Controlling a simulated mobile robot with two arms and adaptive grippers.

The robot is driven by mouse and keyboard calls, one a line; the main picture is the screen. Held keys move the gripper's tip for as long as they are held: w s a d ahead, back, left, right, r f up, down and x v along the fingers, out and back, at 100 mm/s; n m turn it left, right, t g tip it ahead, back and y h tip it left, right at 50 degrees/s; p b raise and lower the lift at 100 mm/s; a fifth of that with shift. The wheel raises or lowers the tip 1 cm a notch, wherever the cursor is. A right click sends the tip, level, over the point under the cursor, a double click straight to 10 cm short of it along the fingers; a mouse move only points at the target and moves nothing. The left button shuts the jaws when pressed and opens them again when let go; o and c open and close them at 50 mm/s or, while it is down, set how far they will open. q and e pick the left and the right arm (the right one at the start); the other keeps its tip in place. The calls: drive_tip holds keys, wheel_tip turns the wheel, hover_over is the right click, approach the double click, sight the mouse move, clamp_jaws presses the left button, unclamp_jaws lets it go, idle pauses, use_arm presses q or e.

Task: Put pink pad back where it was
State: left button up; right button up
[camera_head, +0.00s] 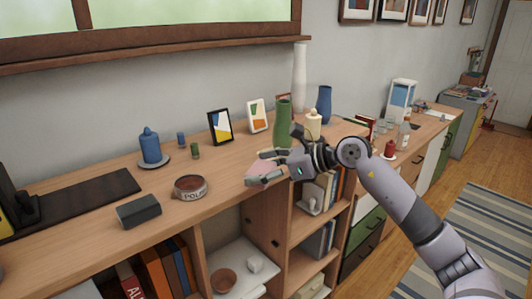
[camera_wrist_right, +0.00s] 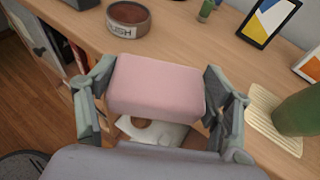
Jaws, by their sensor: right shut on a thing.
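The pink pad (camera_wrist_right: 157,88) is a soft-looking rounded block between the two fingers of my right gripper (camera_wrist_right: 160,97). The gripper is shut on it and holds it by its sides. In the head view my right gripper (camera_head: 261,167) is at the front edge of the wooden cabinet top (camera_head: 228,171). Only a small pink part of the pad (camera_head: 257,168) shows there, between the fingers. I cannot tell whether the pad touches the top. My left gripper is not in view.
A round dish (camera_head: 190,188), a dark box (camera_head: 138,211), picture frames (camera_head: 220,127) and a green vase (camera_head: 283,124) stand around. The top between the dish and the frames is mostly clear. Open shelves (camera_head: 240,255) are below.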

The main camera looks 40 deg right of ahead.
drive_tip(key=s+a+f+n+g+y, duration=0.1)
drive_tip(key=s+a+f+n+y, duration=0.1)
drive_tip(key=s+a+f, duration=0.4)
drive_tip(key=s+a+f+n+g+y, duration=0.1)
drive_tip(key=s+a+f+n+g, duration=0.1)
drive_tip(key=s+a+f, duration=0.4)
drive_tip(key=s+a, duration=0.2)
drive_tip(key=a, duration=0.3)
drive_tip(key=shift+s+a+f+y, duration=0.3)
drive_tip(key=shift+y, duration=0.1)
